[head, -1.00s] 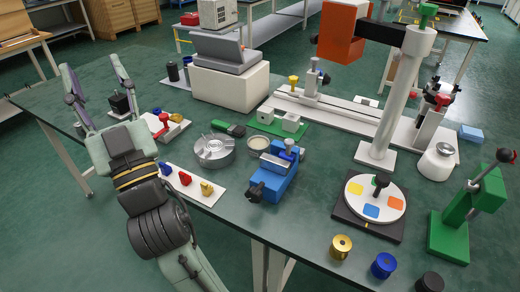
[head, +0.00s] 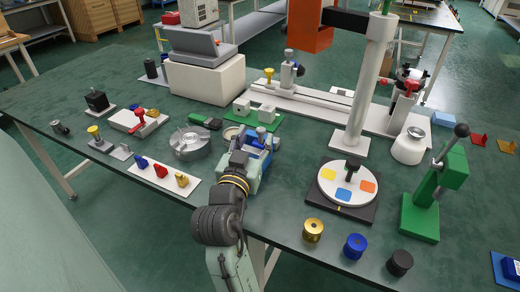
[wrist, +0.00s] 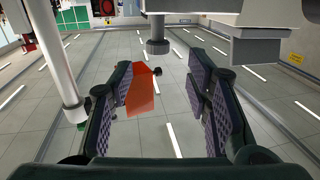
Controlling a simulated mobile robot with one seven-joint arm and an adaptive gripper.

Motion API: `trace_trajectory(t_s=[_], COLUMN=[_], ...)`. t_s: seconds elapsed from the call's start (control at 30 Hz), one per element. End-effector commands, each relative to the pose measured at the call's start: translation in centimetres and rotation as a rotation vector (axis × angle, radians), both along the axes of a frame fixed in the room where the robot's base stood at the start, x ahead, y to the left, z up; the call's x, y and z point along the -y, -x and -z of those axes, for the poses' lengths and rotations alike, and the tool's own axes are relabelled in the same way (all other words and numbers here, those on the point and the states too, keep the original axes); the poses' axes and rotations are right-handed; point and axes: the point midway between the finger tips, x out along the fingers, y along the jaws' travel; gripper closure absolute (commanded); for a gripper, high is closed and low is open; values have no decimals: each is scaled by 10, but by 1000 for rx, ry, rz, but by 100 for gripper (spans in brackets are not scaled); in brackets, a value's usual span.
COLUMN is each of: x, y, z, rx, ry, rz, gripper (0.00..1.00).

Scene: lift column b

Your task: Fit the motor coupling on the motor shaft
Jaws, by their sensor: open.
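A small black box on a light plate (head: 97,101), apparently the motor, stands at the left of the green table in the head view. Its shaft is too small to make out. A small dark grey cylinder (head: 60,128) lies left of it near the table edge and may be the coupling; I cannot tell for certain. My gripper is open and empty in the wrist view (wrist: 165,92), pointing out across the room. In the head view my arm reaches over the table's front edge beside the blue vise (head: 262,160), well right of the black box, and hides part of the vise.
A yellow-knobbed fixture (head: 95,136), a red-handled clamp (head: 140,119) and a round grey chuck (head: 190,143) stand left of my arm. A white strip (head: 150,180) holds coloured pieces. A turntable (head: 346,184), a tall post (head: 372,90) and a green press (head: 430,195) stand right.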

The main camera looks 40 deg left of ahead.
Motion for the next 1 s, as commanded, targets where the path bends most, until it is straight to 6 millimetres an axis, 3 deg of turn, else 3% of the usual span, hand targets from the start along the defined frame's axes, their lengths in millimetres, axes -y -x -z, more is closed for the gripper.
trace_trajectory(t_s=[0.43, 0.73, 1.0], x=[-19, -22, -22], y=[-47, -52, -52], z=[6, 8, 8], rx=[0, 1, 1], ry=[1, 0, 0], rz=[1, -2, -1], gripper=[55, 55, 73])
